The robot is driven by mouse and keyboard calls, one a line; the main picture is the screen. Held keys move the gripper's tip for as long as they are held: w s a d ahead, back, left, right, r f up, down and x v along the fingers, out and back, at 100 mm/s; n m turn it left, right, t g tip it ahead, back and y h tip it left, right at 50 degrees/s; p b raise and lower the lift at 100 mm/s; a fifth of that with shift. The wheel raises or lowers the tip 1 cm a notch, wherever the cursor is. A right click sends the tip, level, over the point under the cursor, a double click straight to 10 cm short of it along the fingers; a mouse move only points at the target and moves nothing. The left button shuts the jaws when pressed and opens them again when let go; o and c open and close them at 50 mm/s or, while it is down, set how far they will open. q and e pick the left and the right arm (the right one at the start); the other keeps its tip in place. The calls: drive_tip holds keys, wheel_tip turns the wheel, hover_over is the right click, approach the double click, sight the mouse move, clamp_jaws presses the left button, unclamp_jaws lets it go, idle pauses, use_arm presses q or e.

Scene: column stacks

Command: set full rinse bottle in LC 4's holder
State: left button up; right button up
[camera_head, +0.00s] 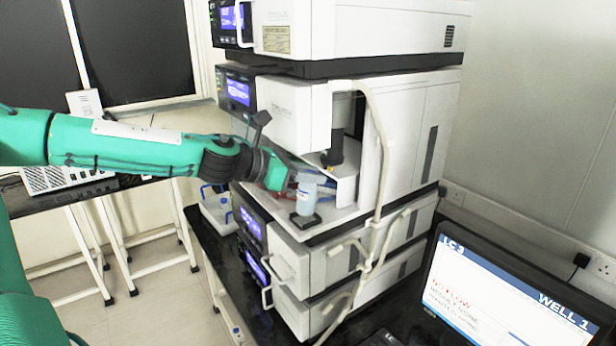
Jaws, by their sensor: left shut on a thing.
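My left gripper (290,182) reaches in from the left to the front of the instrument stack. It is shut on a small translucent bottle (306,196) with a pale cap. The bottle is upright, directly over a small black square holder (304,220) on the stack's ledge. Its lower end appears to be at the holder; I cannot tell whether it is seated or just above. The fingertips are partly hidden by the gripper's own body and the bottle. My right gripper is not in view.
The white instrument stack (395,20) fills the middle, with pale tubing (378,130) hanging down its front right. Bottles in a white tray (217,218) stand at its left. A monitor (505,295) at lower right reads "LC 3" and "WELL 1".

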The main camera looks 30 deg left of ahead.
use_arm(q)
drive_tip(key=shift+f+b, duration=1.1)
drive_tip(key=shift+b, duration=0.1)
idle(0.6)
idle(0.4)
drive_tip(key=o, duration=1)
drive_tip(key=shift+c, duration=0.2)
drive_tip(key=b+v, duration=0.3)
drive_tip(key=v, duration=1)
drive_tip(key=shift+s+r, duration=0.15)
drive_tip(key=shift+s, duration=0.2)
drive_tip(key=shift+a, duration=0.15)
